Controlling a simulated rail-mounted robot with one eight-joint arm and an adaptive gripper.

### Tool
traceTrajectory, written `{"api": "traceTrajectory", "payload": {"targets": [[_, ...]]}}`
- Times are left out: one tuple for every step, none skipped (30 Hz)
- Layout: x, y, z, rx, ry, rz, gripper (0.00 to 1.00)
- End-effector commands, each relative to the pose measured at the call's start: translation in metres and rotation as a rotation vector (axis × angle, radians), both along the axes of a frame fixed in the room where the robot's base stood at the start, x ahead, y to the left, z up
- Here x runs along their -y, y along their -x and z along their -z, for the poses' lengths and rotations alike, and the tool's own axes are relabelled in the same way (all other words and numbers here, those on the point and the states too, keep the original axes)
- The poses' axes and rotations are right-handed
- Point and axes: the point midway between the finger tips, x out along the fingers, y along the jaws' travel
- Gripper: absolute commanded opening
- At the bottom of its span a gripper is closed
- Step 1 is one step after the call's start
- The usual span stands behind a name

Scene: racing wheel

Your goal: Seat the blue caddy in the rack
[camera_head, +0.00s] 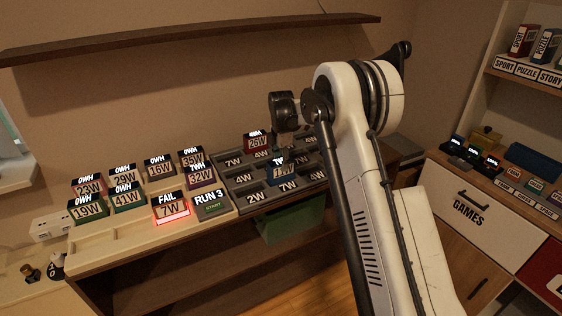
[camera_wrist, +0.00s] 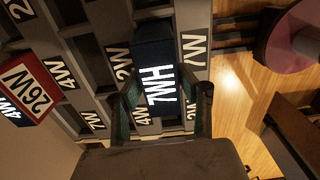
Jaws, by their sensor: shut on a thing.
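The blue caddy (camera_wrist: 152,48) is between the fingers of my gripper (camera_wrist: 163,100) in the wrist view, with white lettering on its top. My gripper is shut on it. In the head view the blue caddy (camera_head: 283,174) shows its front label over the front middle of the grey rack (camera_head: 243,207). The rack (camera_wrist: 103,27) also shows around the caddy in the wrist view, with white watt labels by its compartments. I cannot tell whether the caddy rests fully in a compartment. My arm and gripper hide part of the rack's right side.
A red 26W caddy (camera_head: 257,143) stands at the rack's back. Several labelled caddies stand on the pale tray (camera_head: 110,245) at left, with a red-lit FAIL 7W block (camera_head: 171,208) and a RUN 3 START block (camera_head: 211,205). A shelf (camera_head: 190,38) hangs above.

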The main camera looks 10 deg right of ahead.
Motion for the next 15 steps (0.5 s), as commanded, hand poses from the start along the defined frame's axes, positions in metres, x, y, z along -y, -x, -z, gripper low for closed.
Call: {"api": "traceTrajectory", "payload": {"targets": [[0.0,0.0,0.0026,0.0,0.0,0.0,0.0],[0.0,0.0,0.0031,0.0,0.0,0.0,0.0],[0.0,0.0,0.0035,0.0,0.0,0.0,0.0],[0.0,0.0,0.0036,0.0,0.0,0.0,0.0],[0.0,0.0,0.0036,0.0,0.0,0.0,0.0],[0.0,0.0,0.0035,0.0,0.0,0.0,0.0],[0.0,0.0,0.0034,0.0,0.0,0.0,0.0],[0.0,0.0,0.0033,0.0,0.0,0.0,0.0],[0.0,0.0,0.0032,0.0,0.0,0.0,0.0],[0.0,0.0,0.0032,0.0,0.0,0.0,0.0],[0.0,-0.0001,0.0032,0.0,0.0,0.0,0.36],[0.0,0.0,0.0032,0.0,0.0,0.0,0.42],[0.0,0.0,0.0032,0.0,0.0,0.0,0.46],[0.0,0.0,0.0032,0.0,0.0,0.0,0.5],[0.0,0.0,0.0032,0.0,0.0,0.0,0.55]]}}
